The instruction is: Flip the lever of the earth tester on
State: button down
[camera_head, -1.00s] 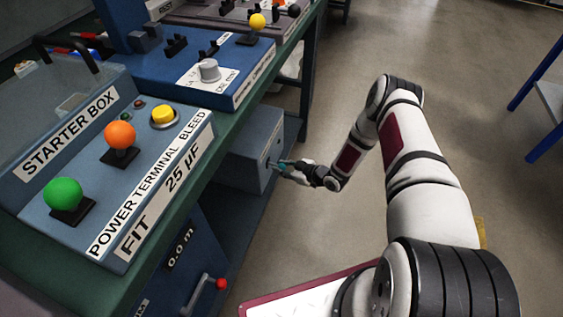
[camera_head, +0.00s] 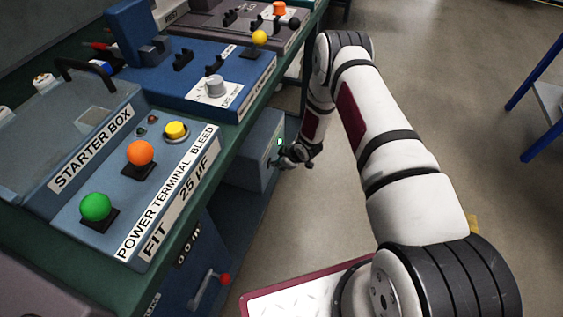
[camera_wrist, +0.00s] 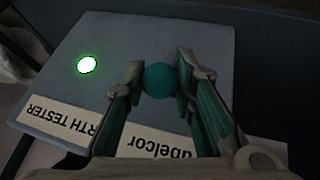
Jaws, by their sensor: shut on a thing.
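The earth tester (camera_head: 250,160) is a grey-blue box on the lower shelf under the bench in the head view. In the wrist view its top panel (camera_wrist: 130,40) carries labels partly reading "RTH TESTER" and "abelcor". A round lamp (camera_wrist: 87,65) on it glows bright green, and this glow also shows in the head view (camera_head: 279,142). The lever's teal ball knob (camera_wrist: 159,80) sits between the fingertips of my gripper (camera_wrist: 160,79), which is shut on it. The lever's stem is hidden. In the head view my gripper (camera_head: 281,162) is at the box's right side.
The green-edged bench (camera_head: 222,150) above holds the starter box (camera_head: 90,150) and a blue unit (camera_head: 160,88). A red-tipped crank (camera_head: 208,288) juts out below the bench. The floor (camera_head: 450,110) right of my arm is clear, apart from a blue-legged table (camera_head: 540,95).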

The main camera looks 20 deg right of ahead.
dwell(0.3)
jog(key=c, duration=1.3)
grip_release()
jog(key=v, duration=1.2)
jog(key=shift+r, duration=0.1)
